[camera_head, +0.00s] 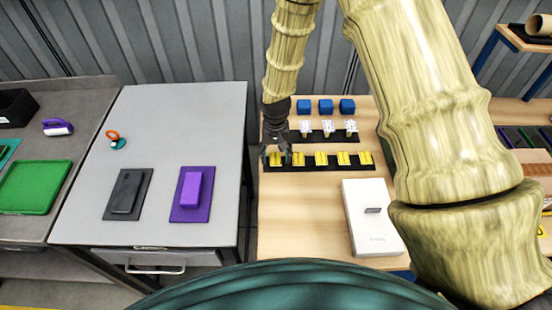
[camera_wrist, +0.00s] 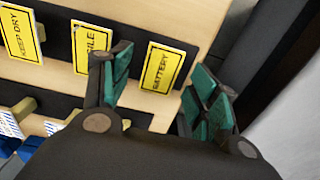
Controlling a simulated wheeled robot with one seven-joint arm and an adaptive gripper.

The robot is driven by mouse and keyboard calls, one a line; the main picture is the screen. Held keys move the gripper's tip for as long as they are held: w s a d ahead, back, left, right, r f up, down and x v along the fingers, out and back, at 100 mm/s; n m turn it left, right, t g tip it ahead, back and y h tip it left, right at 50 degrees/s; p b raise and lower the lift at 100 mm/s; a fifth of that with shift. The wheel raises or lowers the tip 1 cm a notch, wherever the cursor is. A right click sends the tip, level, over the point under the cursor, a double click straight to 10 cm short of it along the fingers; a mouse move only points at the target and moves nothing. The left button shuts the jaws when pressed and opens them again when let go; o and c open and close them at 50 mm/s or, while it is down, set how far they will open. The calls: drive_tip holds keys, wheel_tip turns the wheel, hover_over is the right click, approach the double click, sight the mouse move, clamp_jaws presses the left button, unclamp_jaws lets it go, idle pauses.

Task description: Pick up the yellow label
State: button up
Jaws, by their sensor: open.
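Several yellow labels stand in a row on a black strip (camera_head: 310,168) on the wooden table. In the wrist view I read a yellow label marked BATTERY (camera_wrist: 161,68), one ending in "ILE" (camera_wrist: 91,48) and one marked KEEP DRY (camera_wrist: 20,34). My gripper (camera_head: 278,152) is low over the left end of the row in the head view and partly hides the end label. In the wrist view, my gripper (camera_wrist: 160,78) is open and empty, with its green-padded fingers on either side of the BATTERY label. I cannot tell whether they touch it.
Behind the yellow row is a strip with several white labels (camera_head: 328,127), then blue blocks (camera_head: 326,106). A grey table (camera_head: 160,120) to the left holds a purple block (camera_head: 191,187) and a dark block (camera_head: 126,191).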

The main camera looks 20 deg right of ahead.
drive_tip(key=shift+f, duration=0.25)
idle(0.4)
drive_tip(key=shift+c, duration=0.2)
drive_tip(key=c, duration=0.7)
